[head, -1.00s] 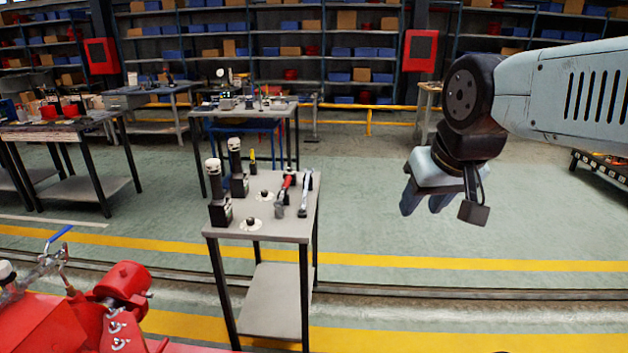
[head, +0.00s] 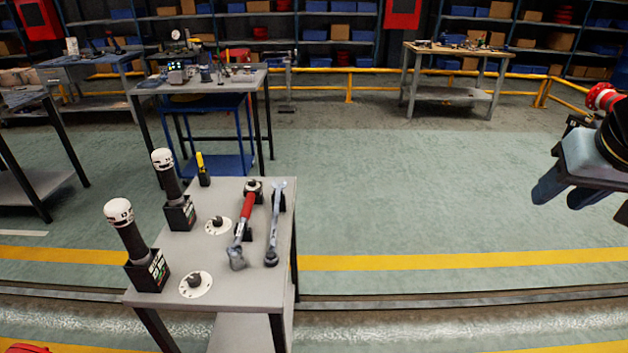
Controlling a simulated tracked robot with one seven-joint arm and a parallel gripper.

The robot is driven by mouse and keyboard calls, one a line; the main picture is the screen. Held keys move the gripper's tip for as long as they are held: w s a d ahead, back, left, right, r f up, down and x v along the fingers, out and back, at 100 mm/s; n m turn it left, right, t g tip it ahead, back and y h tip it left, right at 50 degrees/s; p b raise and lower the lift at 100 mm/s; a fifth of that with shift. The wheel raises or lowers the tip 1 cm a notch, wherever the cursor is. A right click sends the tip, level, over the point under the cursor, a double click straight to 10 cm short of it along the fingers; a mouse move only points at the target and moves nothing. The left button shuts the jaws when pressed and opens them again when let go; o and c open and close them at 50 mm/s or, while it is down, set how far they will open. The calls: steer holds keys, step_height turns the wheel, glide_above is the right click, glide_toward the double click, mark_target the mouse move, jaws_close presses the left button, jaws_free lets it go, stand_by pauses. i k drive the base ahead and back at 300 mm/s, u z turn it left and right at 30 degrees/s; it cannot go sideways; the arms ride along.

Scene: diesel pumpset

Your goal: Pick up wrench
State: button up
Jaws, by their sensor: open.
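A silver wrench (head: 275,228) lies in a small dark holder near the right edge of the small grey table (head: 232,192). Just left of it is a red-handled tool (head: 244,220) with a grey metal lower end, also in a dark holder. My gripper (head: 567,190) is at the right edge of the view, partly cut off. Its fingers are open and empty. It is over the floor, well to the right of the table and touching neither tool.
Two black devices with white tops (head: 121,222) (head: 172,182) stand at the table's left. A yellow-handled tool (head: 202,168) and two round knobs (head: 196,285) (head: 218,225) are near them. Clear floor lies between table and gripper. A workbench (head: 450,92) stands far behind.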

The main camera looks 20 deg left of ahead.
mark_target(277, 187)
steer(key=u, duration=0.15)
steer(key=i, duration=1.2)
steer(key=u, duration=0.5)
